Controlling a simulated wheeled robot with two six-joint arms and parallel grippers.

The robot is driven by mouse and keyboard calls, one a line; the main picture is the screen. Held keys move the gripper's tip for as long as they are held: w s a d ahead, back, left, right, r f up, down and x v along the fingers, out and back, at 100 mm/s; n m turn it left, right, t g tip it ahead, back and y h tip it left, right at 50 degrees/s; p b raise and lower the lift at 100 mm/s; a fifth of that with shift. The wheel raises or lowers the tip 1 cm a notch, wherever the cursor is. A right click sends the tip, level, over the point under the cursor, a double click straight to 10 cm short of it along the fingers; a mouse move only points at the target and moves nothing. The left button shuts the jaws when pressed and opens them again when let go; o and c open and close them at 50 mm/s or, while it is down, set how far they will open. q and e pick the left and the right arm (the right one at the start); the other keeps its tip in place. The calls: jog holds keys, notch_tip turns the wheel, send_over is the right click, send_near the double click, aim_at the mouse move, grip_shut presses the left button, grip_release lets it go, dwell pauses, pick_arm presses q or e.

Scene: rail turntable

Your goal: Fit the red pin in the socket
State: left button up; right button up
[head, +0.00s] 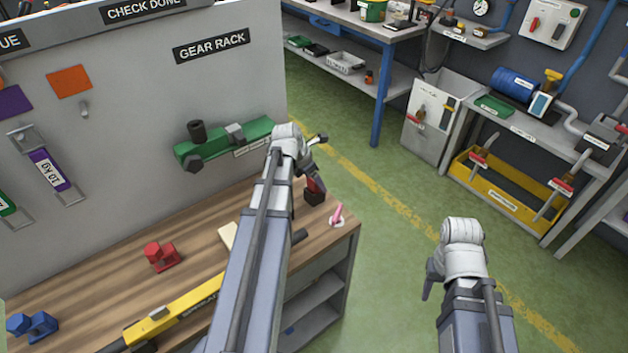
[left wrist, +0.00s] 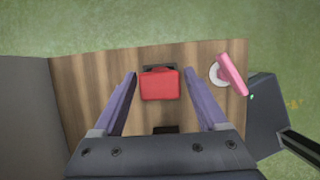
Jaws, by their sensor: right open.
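A red block-shaped piece (head: 315,184), which looks like the red pin, sits at a black block (head: 314,197) near the bench's far right corner. In the left wrist view the red piece (left wrist: 159,85) lies between the spread fingers of my left gripper (left wrist: 160,76), with a small gap on each side. In the head view my left gripper (head: 312,168) is just above it and partly hides it. Whether the black block is the socket I cannot tell. A dark square (left wrist: 165,130) shows nearer the palm. My right gripper (head: 430,283) is open, right of the bench.
A pink peg on a white disc (head: 337,216) stands close right of the black block. The wooden bench (head: 110,282) also bears a red clamp-like piece (head: 160,257), a blue one (head: 32,325) and a yellow bar (head: 175,312). A green rack (head: 225,140) juts from the panel.

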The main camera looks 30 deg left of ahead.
pick_arm(q)
grip_shut()
dwell(1.0)
